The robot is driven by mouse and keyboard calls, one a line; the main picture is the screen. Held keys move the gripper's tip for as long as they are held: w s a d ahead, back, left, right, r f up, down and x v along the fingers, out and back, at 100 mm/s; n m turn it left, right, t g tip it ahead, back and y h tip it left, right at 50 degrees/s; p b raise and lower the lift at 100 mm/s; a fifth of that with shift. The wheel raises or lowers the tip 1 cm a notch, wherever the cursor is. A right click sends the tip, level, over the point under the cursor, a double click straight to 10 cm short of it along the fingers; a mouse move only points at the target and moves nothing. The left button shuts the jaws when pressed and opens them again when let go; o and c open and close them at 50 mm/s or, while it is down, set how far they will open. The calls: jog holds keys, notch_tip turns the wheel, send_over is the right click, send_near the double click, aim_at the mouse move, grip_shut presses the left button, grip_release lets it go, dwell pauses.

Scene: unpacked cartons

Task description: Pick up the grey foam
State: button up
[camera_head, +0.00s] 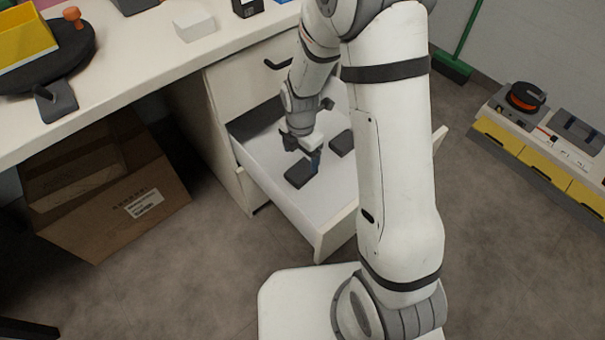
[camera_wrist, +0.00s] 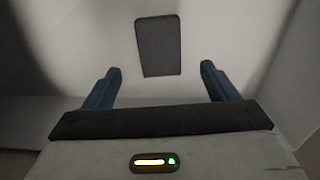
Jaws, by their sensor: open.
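Two dark grey flat blocks that look like grey foam lie in the open white drawer: one block (camera_head: 300,174) near the drawer's front and another block (camera_head: 342,143) to the right, farther back. My gripper (camera_head: 314,160) is inside the drawer area, beside the front block. In the wrist view my gripper (camera_wrist: 161,85) has its two blue fingers spread with nothing between them. A single dark grey block (camera_wrist: 158,47) lies flat just beyond the fingertips, roughly centred between them. I cannot tell for certain which block this is.
The drawer's front panel (camera_head: 335,232) and side walls surround the blocks. The white desk (camera_head: 140,50) is above left, with a white box (camera_head: 194,27) on it. An open cardboard carton (camera_head: 120,210) stands under the desk. Yellow-fronted storage (camera_head: 540,160) stands at right.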

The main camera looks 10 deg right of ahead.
aim_at(301, 170)
notch_tip(301, 170, down, 8)
jog(key=b, duration=0.4)
jog(key=shift+w+r, duration=0.15)
jog(key=shift+r, duration=0.15)
jog(key=shift+c, duration=0.4)
jog(key=c, duration=1)
